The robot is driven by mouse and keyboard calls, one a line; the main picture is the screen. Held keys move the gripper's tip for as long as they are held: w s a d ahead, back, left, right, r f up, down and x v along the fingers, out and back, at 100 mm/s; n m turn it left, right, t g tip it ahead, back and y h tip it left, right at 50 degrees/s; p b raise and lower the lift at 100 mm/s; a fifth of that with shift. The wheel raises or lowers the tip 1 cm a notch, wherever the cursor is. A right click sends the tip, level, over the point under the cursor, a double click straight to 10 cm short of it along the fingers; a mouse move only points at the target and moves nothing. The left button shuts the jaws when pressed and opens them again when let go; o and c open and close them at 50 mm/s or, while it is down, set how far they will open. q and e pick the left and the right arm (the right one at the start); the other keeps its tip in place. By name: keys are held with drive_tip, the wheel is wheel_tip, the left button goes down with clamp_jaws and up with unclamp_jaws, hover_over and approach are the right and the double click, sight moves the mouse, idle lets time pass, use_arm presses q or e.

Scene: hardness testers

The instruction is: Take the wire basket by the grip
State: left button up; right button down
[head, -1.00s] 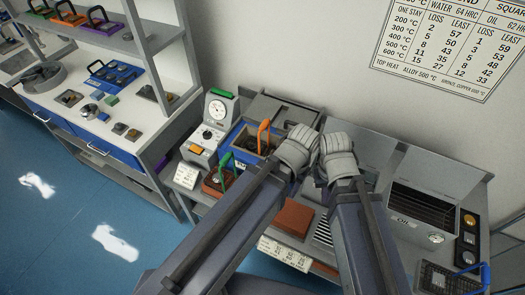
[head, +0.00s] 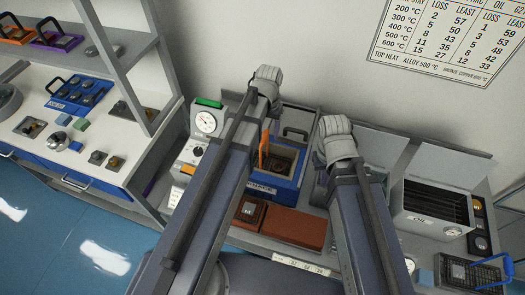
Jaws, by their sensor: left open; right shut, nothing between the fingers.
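A dark wire basket (head: 462,272) with a raised blue grip (head: 492,262) lies at the lower right, partly cut off by the frame edge. An upright orange grip (head: 264,147) stands at the blue furnace box (head: 268,190); what it belongs to is partly hidden by my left arm. My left gripper (head: 268,78) is open near the wall, behind the blue box; its fingertips are hard to make out. My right gripper (head: 335,135) is shut and empty, right of the blue box and well left of the wire basket.
A dial gauge unit (head: 205,125) stands left of my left arm. A brown block (head: 293,228) lies in front of the blue box. A shelved bench (head: 100,140) is at far left.

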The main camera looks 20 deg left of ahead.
sight(264, 137)
use_arm(q)
drive_tip(key=shift+w+a, duration=0.3)
drive_tip(key=shift+w, duration=0.15)
drive_tip(key=f+b, duration=0.8)
drive_tip(key=shift+s+a, duration=0.2)
drive_tip(key=shift+a, duration=0.1)
drive_tip(key=shift+r, duration=0.15)
clamp_jaws()
idle(1.1)
